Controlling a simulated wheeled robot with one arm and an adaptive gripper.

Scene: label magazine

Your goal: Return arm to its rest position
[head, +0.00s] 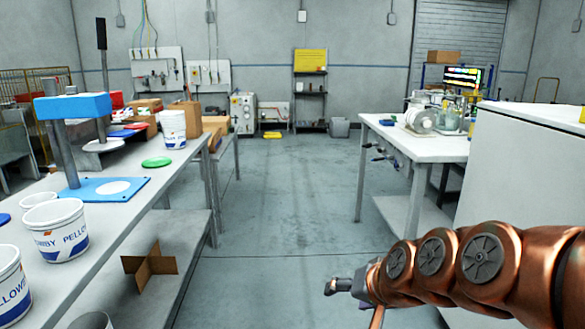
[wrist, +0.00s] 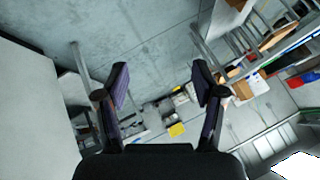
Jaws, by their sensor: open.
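My copper-coloured arm reaches in from the lower right in the head view. My gripper (head: 345,286) is over the open floor between the two benches, touching nothing. In the wrist view my gripper (wrist: 162,82) shows both dark fingers spread wide apart, with nothing between them. Past the fingers that view shows the grey floor and the far wall, tilted.
A left bench (head: 120,222) holds white tubs (head: 57,232), a blue press (head: 74,106) and a green lid (head: 156,162). A right bench (head: 440,150) and a white cabinet (head: 525,165) stand opposite. The aisle floor (head: 285,200) is clear.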

